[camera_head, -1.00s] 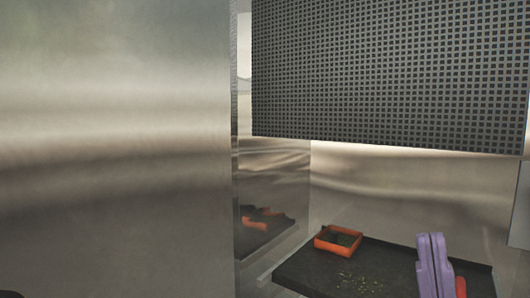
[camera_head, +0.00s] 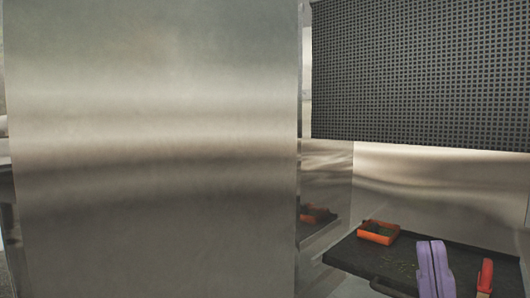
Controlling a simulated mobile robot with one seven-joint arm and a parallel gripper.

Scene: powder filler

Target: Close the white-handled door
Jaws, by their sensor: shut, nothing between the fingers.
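A large brushed-metal panel (camera_head: 150,150) fills the left and middle of the view and may be the door. No white handle shows on it, so I cannot tell for sure. My purple gripper (camera_head: 432,245) is at the lower right, pointing upward, with its two fingers shut together and empty. It is to the right of the panel's edge and appears in front of the dark tray. I cannot see it touching the panel.
A dark tray (camera_head: 345,252) with crumbs lies inside the metal recess at the lower right. It holds an orange open box (camera_head: 379,233). A red-orange item (camera_head: 485,274) is right of my gripper. A dark perforated panel (camera_head: 420,70) hangs above.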

